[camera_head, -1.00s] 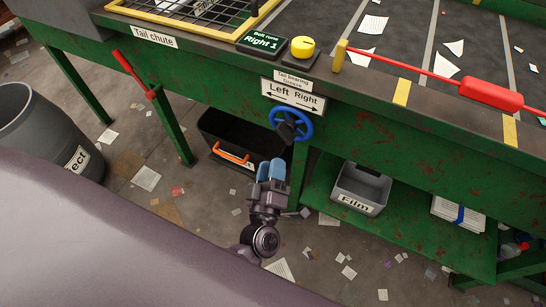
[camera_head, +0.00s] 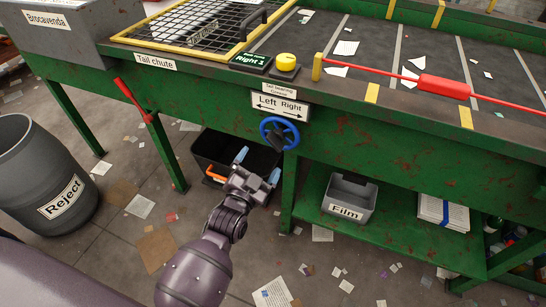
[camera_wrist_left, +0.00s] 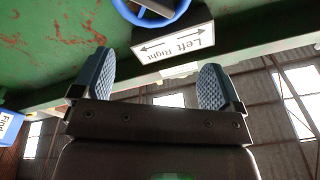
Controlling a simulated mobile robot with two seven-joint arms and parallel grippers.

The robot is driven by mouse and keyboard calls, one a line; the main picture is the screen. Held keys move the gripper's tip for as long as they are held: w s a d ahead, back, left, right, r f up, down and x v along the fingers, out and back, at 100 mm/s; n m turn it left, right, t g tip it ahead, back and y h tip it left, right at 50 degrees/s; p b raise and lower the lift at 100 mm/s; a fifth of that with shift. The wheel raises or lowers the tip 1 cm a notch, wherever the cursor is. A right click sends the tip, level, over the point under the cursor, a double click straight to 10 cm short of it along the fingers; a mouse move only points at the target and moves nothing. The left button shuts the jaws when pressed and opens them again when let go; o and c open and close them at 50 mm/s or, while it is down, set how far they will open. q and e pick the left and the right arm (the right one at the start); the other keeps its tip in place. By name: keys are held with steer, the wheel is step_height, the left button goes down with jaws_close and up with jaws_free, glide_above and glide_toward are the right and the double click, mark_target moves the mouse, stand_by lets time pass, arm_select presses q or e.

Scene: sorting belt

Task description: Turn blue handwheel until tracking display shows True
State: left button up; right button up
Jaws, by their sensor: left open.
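The blue handwheel (camera_head: 279,133) is mounted on the green belt frame, below a white sign with arrows reading Left and Right (camera_head: 280,106). My left gripper (camera_head: 258,164) is open and empty, below and slightly left of the handwheel, apart from it. In the left wrist view the handwheel (camera_wrist_left: 151,14) shows only in part at the top edge, beyond the open fingers (camera_wrist_left: 158,88), with the sign turned upside down. A small dark display (camera_head: 251,63) on the frame top reads Right 1; its upper line is too small to read. My right gripper is not in view.
A yellow button (camera_head: 286,62) sits beside the display. A red bar (camera_head: 444,86) runs along the belt edge. A black bin with an orange handle (camera_head: 215,172) stands behind my left gripper. A grey Film bin (camera_head: 348,199) is on the lower shelf; a Reject barrel (camera_head: 40,180) stands left.

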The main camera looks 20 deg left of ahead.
mark_target(273, 146)
arm_select(q)
steer(key=w+m, duration=0.1)
steer(key=w, duration=0.2)
steer(key=w+f+m+g+b, duration=0.1)
steer(key=w, duration=0.2)
steer(key=w+f+m, duration=0.1)
steer(key=w, duration=0.2)
steer(key=shift+d+f+m+b, duration=0.1)
steer(key=shift+m+b, duration=0.2)
steer(key=shift+w, duration=0.9)
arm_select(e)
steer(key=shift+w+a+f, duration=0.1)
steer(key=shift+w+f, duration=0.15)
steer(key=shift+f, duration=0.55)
